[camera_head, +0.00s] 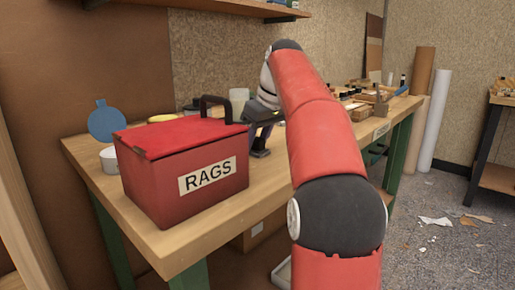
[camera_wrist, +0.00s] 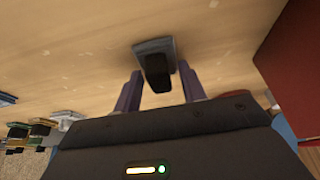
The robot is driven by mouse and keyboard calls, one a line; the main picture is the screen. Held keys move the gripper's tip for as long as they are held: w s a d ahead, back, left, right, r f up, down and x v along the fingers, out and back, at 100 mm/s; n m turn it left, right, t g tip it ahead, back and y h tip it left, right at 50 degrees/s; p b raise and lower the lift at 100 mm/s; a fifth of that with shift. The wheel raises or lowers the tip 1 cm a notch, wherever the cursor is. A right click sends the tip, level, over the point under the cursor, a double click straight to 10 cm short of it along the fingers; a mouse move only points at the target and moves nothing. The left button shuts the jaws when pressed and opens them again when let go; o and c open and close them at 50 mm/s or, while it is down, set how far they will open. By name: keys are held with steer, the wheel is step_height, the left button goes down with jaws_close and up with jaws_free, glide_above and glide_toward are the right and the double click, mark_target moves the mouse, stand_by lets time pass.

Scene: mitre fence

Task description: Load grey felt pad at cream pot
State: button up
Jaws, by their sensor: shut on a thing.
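My gripper (camera_head: 261,146) is low over the workbench, just right of the red box. In the wrist view my gripper (camera_wrist: 158,88) has its two fingers on either side of a small dark grey and black block (camera_wrist: 155,60), which looks like the grey felt pad. The fingers are shut on it, and bare bench top lies beyond it. A pale cream cylinder (camera_head: 239,98) stands behind the box handle, partly hidden; it may be the cream pot. A whitish pot (camera_head: 109,158) stands left of the box, partly covered by it. I cannot tell which is meant.
The red RAGS box (camera_head: 185,168) with a black handle fills the bench's near left. A blue disc (camera_head: 107,121) and a yellow thing (camera_head: 162,118) are behind it. Several wooden items (camera_head: 362,112) lie at the far right. Bare bench top (camera_head: 257,185) shows right of the box.

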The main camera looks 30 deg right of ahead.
mark_target(257, 137)
steer(key=shift+r+p, duration=1)
steer(key=shift+r, duration=0.25)
steer(key=shift+c, duration=0.5)
steer(key=shift+w+r, duration=0.1)
steer(key=shift+r, duration=2.15)
steer(key=shift+a, duration=0.1)
